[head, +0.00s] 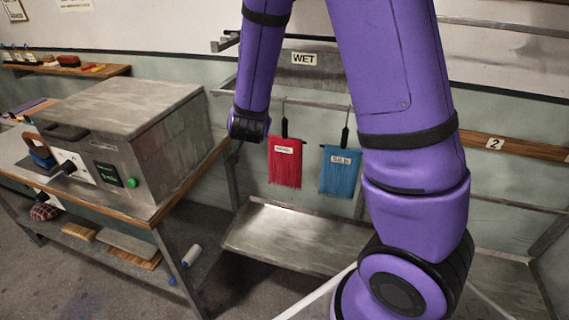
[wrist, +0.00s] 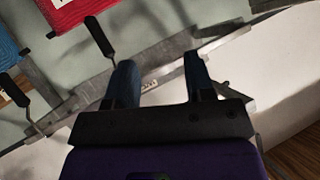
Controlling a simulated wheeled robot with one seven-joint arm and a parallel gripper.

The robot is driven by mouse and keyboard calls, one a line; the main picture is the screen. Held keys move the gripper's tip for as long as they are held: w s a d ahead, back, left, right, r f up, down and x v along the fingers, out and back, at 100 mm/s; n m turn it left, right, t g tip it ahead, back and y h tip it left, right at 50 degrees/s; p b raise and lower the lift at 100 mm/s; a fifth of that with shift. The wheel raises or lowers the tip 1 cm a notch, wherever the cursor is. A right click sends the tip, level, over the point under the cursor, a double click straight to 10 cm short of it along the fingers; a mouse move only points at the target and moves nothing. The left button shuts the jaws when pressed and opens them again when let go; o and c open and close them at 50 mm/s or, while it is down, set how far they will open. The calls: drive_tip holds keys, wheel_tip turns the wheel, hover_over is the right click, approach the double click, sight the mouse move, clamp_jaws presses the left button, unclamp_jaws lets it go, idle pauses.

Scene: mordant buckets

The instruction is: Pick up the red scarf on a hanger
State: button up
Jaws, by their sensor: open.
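The red scarf (head: 285,163) hangs from a black hanger (head: 284,128) hooked on a metal rail, with a pale label near its top. In the wrist view, which looks turned over, a corner of the red scarf (wrist: 74,12) is at the top left. Its black hanger (wrist: 100,37) points toward the left finger and lies outside the gap. My gripper (wrist: 161,75) is open and empty, with a rail and a label showing beyond its fingers. In the head view, my arm's end is just left of the red scarf, and the fingers are mostly hidden.
A blue scarf (head: 340,170) hangs right of the red one, close to my arm. A metal drip tray (head: 290,238) lies below. A bench with a steel box (head: 125,130) stands at left. A WET sign (head: 303,59) is on the wall.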

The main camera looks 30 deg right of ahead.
sight(284, 131)
drive_tip(key=s+d+f+h, duration=0.3)
drive_tip(key=d+f+h, duration=0.2)
drive_tip(key=f+h, duration=0.35)
drive_tip(key=shift+m, duration=0.4)
drive_tip(key=x, duration=1)
drive_tip(key=shift+w+d+r, duration=0.2)
drive_tip(key=shift+c, duration=0.5)
clamp_jaws()
